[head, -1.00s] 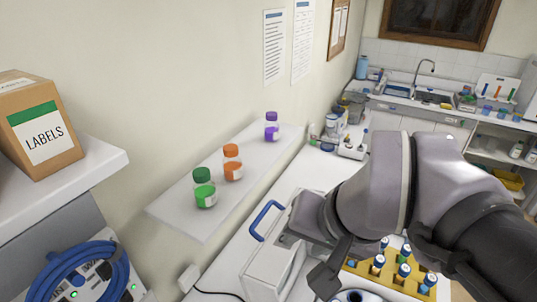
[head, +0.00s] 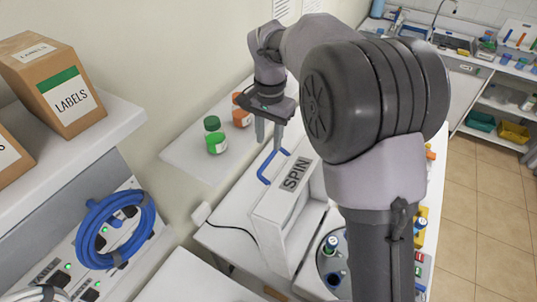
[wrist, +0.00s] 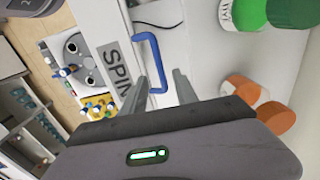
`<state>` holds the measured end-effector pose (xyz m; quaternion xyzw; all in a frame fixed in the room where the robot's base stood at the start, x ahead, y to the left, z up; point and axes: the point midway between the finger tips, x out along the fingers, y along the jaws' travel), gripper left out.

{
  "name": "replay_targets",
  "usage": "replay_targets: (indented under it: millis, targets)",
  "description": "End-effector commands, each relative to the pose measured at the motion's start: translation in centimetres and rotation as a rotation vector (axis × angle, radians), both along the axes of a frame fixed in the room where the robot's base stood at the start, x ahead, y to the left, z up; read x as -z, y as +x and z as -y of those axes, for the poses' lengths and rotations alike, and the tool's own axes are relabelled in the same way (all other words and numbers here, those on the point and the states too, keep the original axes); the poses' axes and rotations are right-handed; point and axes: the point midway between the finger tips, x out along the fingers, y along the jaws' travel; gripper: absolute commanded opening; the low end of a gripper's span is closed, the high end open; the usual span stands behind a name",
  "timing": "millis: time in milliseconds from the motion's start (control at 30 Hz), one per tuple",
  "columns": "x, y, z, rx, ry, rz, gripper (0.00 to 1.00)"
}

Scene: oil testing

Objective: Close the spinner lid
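The spinner's white lid (head: 283,215) stands raised, with a SPIN label and a blue handle (head: 268,166) on its wall-facing side. The rotor (head: 328,262) beside it is uncovered and holds blue-capped vials. My gripper (head: 269,142) points down just above the handle. In the wrist view its two fingers (wrist: 160,78) are spread, empty, with one end of the blue handle (wrist: 152,48) showing between them in the picture. The depth between the fingertips and handle is hard to tell. My arm hides part of the spinner's right side.
A wall shelf (head: 185,155) close to my gripper's left carries a green bottle (head: 215,138) and an orange bottle (head: 241,112). A yellow vial rack (wrist: 98,103) stands beyond the spinner. A LABELS box (head: 65,95) and a coiled blue cable (head: 92,235) are at left.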

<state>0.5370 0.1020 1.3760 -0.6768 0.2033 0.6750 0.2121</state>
Motion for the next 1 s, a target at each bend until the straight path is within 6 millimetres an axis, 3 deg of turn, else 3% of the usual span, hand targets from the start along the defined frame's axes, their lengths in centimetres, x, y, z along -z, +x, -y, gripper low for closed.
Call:
replay_targets:
  millis: [100, 300, 667, 833, 1000]
  targets:
    - [3.0, -0.1, 0.0, -0.001, -0.001, -0.003, 0.35]
    - [5.9, 0.0, -0.1, -0.001, 0.0, 0.0, 0.35]
    - [6.5, 0.0, -0.1, -0.001, 0.0, 0.001, 0.35]
    - [6.5, 0.0, -0.1, -0.001, 0.0, 0.001, 0.02]
    - [6.5, 0.0, -0.1, -0.001, 0.0, 0.001, 0.0]
